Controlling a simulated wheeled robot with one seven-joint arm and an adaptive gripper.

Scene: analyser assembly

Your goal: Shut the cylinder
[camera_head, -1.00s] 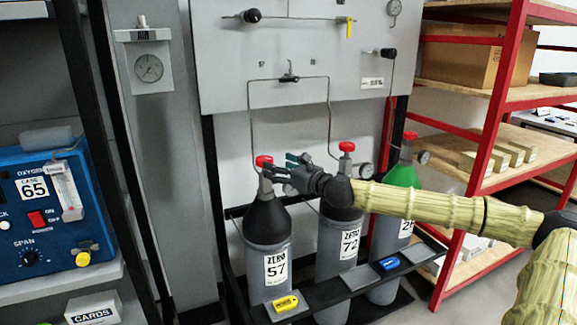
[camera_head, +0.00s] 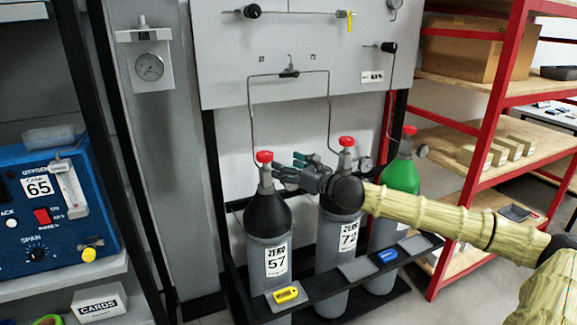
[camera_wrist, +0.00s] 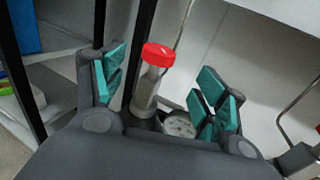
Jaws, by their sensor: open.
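Three gas cylinders stand in a rack in the head view. The left one (camera_head: 268,240), labelled ZERO 57, is grey with a black shoulder and a red valve knob (camera_head: 264,156). The middle one (camera_head: 335,250), labelled ZERO 72, has a red knob (camera_head: 346,141). The right one (camera_head: 402,176) has a green shoulder and a red knob (camera_head: 409,130). My gripper (camera_head: 288,168) is open just right of the ZERO 57 valve. In the wrist view a red knob (camera_wrist: 158,54) on its grey stem shows between my spread teal-padded fingers (camera_wrist: 160,86), with no visible contact.
Thin pipes rise from the cylinders to a grey wall panel (camera_head: 225,60). Tags, one yellow (camera_head: 286,294) and one blue (camera_head: 387,256), lie on the rack's front bar. A blue analyser (camera_head: 90,225) stands left. A red-framed shelf (camera_head: 492,125) stands right, behind my arm.

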